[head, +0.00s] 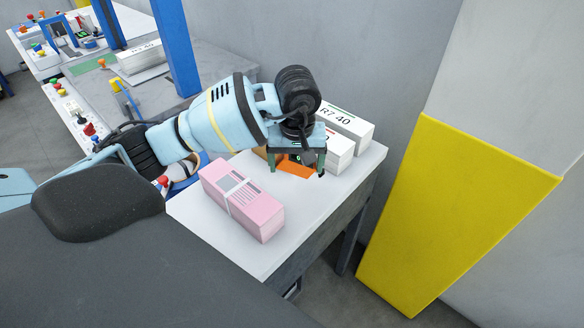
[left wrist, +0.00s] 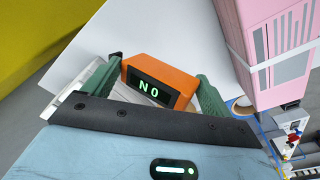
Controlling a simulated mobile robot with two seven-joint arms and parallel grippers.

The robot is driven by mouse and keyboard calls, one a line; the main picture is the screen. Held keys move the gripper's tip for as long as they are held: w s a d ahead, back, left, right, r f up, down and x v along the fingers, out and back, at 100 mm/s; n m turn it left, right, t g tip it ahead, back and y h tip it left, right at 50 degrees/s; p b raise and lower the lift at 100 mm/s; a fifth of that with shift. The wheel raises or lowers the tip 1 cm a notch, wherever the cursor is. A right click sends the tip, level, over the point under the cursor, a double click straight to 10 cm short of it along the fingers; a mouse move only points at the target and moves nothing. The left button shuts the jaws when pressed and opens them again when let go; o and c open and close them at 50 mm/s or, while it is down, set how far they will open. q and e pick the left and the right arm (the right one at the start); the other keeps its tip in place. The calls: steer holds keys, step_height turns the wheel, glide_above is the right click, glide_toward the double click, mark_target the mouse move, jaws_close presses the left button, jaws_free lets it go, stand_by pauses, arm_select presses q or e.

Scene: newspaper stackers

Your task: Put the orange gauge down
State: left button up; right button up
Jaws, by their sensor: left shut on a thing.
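The orange gauge (head: 297,171) is between the fingers of my left gripper (head: 296,174), over the white table top beside the white bundles. In the left wrist view the gauge (left wrist: 180,82) shows a dark display with green "NO" lettering. My left gripper (left wrist: 158,85) is shut on it, with one green finger on each side. The gripper body hides much of the gauge in the head view. I cannot tell whether the gauge touches the table. My right gripper is not in view.
A pink strapped bundle (head: 243,200) lies on the white table (head: 255,255) nearer to me. White bundles marked "R7 40" (head: 345,122) stand behind the gripper. A yellow and grey pillar (head: 445,215) rises right of the table. The table's front right part is clear.

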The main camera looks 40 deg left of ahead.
mark_target(293, 169)
arm_select(q)
steer(key=shift+w+a, duration=0.2)
steer(key=shift+a, duration=0.2)
steer(key=shift+w+a+f+p, duration=0.1)
steer(key=shift+a+f+p, duration=0.05)
steer(key=shift+f, duration=0.75)
steer(key=shift+w+a+f+p, duration=0.1)
steer(key=shift+a+f+p, duration=0.05)
steer(key=shift+f, duration=0.75)
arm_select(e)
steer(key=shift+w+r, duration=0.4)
arm_select(q)
steer(key=shift+f, duration=0.1)
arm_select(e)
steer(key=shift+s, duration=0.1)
arm_select(q)
steer(key=shift+f, duration=0.15)
steer(key=o, duration=0.9)
steer(key=shift+s, duration=0.1)
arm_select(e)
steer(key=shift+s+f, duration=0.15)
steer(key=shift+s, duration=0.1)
arm_select(q)
steer(key=shift+o, duration=0.2)
